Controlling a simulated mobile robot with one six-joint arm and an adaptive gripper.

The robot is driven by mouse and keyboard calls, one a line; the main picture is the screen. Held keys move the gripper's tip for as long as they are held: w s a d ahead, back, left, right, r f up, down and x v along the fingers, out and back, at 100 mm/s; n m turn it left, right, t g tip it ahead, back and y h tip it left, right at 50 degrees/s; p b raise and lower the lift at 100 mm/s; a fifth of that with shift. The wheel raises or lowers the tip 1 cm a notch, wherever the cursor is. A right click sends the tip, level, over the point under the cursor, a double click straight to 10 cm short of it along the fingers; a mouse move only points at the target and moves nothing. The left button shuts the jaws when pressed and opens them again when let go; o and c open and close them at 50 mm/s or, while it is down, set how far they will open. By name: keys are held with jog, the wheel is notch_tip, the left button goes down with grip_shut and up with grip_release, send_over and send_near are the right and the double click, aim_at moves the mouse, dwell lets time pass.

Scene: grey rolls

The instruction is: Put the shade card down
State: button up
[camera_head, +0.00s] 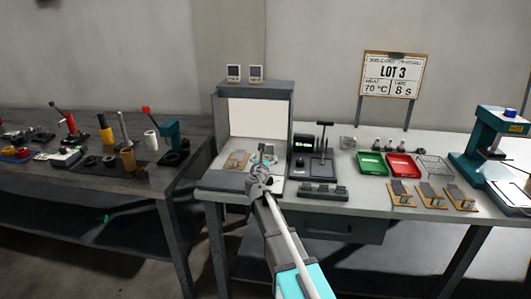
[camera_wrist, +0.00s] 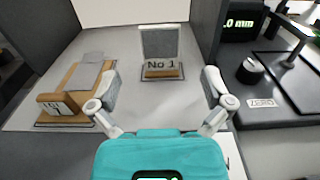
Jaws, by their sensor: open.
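A grey shade card (camera_wrist: 160,42) marked "No 1" stands upright on a small base inside the viewing booth (camera_head: 218,128), on the booth's pale floor. In the wrist view it is ahead of my gripper (camera_wrist: 162,92), between the two fingers in the picture and apart from them. My gripper is open and empty. In the head view my gripper (camera_head: 262,172) is at the booth's front, partly hiding the card. A wooden board (camera_wrist: 72,86) with a grey swatch and a labelled block lies left of the card; it also shows in the head view (camera_head: 237,159).
The booth walls stand close on both sides. A gauge with a lit display (camera_head: 303,142) and a black stand (camera_head: 322,160) are just to the right. Green (camera_head: 372,164) and red (camera_head: 403,166) trays and several wooden boards lie farther right.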

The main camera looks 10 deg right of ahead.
jog(key=shift+v, duration=1.4)
dwell(0.6)
